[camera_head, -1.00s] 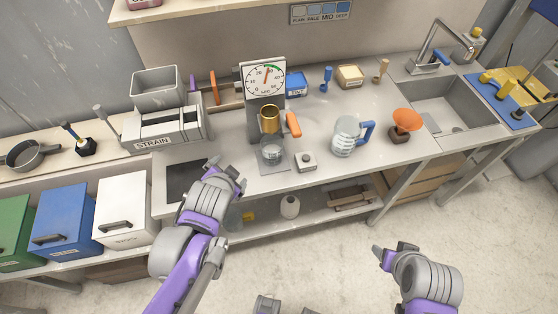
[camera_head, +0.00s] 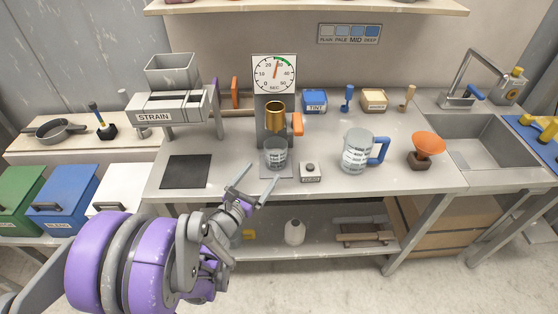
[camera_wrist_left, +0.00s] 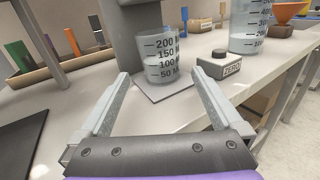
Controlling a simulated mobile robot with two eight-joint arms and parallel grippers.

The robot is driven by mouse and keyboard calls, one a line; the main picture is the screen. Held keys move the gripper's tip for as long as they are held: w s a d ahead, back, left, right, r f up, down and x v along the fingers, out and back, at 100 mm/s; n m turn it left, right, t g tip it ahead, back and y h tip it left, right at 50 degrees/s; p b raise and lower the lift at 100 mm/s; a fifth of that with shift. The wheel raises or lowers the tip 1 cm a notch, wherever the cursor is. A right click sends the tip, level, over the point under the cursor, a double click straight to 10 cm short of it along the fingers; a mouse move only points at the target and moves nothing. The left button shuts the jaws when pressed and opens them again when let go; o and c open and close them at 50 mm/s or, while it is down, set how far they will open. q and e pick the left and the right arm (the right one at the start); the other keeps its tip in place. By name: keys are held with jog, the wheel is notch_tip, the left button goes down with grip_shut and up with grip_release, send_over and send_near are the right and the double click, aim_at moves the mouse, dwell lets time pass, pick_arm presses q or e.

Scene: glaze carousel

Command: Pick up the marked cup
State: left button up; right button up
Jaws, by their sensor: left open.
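The marked cup (camera_head: 276,154) is a clear beaker with graduation lines, standing upright on a small plate under a brass cylinder. In the left wrist view the cup (camera_wrist_left: 164,60) shows marks from 50 to 200. My left gripper (camera_head: 254,182) is open and empty, in front of the cup and apart from it. In the left wrist view its two fingers (camera_wrist_left: 160,84) are spread, with the cup beyond and between their tips. My right gripper is out of view.
A dial gauge (camera_head: 274,73) stands behind the cup. The ZERO button box (camera_head: 310,173) is close to its right. A larger graduated jug (camera_head: 356,152) with a blue handle stands farther right. A dark mat (camera_head: 186,172) lies left on the counter (camera_head: 229,142).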

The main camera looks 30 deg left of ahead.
aim_at(270, 161)
pick_arm(q)
jog(key=w, duration=0.9)
jog(key=shift+w+a, duration=0.1)
jog(key=shift+w, duration=0.15)
jog(key=c, duration=1.5)
jog(key=shift+r, duration=0.2)
jog(key=shift+s+r+p, duration=0.1)
jog(key=shift+r+p, duration=0.5)
jog(key=shift+r, duration=1)
jog(key=s, duration=1.8)
jog(key=shift+d, duration=0.2)
